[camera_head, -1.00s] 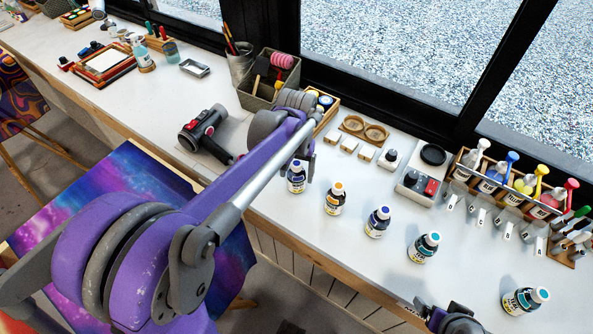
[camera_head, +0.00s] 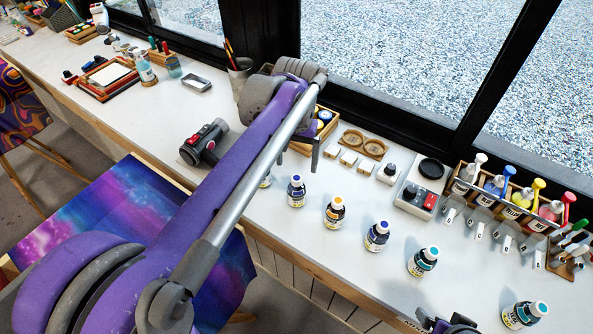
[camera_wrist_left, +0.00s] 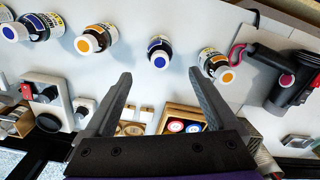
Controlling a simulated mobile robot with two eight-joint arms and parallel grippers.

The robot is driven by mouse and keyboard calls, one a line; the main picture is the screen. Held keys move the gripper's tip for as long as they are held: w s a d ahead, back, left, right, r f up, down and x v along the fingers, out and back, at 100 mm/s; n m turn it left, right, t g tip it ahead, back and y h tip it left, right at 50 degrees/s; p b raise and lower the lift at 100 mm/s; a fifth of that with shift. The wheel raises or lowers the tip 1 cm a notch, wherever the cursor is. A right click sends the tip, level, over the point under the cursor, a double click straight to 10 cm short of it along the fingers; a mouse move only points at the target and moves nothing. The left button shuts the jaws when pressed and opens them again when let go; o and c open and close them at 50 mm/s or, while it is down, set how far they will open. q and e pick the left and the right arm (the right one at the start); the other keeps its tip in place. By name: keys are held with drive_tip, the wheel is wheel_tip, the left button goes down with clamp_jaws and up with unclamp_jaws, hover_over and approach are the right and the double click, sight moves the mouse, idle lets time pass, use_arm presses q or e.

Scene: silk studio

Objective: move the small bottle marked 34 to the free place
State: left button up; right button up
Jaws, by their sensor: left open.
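A row of small dark bottles with white caps stands on the white table. In the head view I see one with a blue cap top (camera_head: 296,191), one orange (camera_head: 335,212), one blue (camera_head: 377,236), one light blue (camera_head: 423,261) and one light blue (camera_head: 525,315) after a wide gap. A further bottle (camera_head: 265,181) is partly hidden by my left arm. I cannot read which is marked 34. My left gripper (camera_wrist_left: 160,73) is open and empty; in its wrist view a blue-capped bottle (camera_wrist_left: 158,52) shows between and beyond the fingertips. My right gripper (camera_head: 447,326) is cut off at the bottom edge.
A dark hair-dryer-like tool (camera_head: 203,144) lies left of the row. Behind it are a wooden box of jars (camera_head: 324,122), wooden rings (camera_head: 363,144), a grey stand (camera_head: 420,190) and a rack of coloured bottles (camera_head: 510,200). The gap before the last bottle (camera_head: 475,285) is bare table.

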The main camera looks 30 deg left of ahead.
use_arm(q)
drive_tip(key=shift+r, duration=0.5)
drive_tip(key=shift+s+d+r, duration=0.1)
drive_tip(key=shift+s, duration=0.05)
drive_tip(key=s+d+f+m+t, duration=0.1)
drive_tip(key=s+d+f+t, duration=0.1)
drive_tip(key=s+f, duration=0.4)
drive_tip(key=s+d+f+m+t, duration=0.1)
drive_tip(key=s+d+f+t, duration=0.2)
drive_tip(key=s+f, duration=0.3)
drive_tip(key=s+d, duration=0.1)
drive_tip(key=s, duration=0.2)
drive_tip(key=shift+s+d+m, duration=0.15)
drive_tip(key=shift+d+m, duration=0.15)
drive_tip(key=shift+d, duration=0.05)
drive_tip(key=shift+r, duration=0.15)
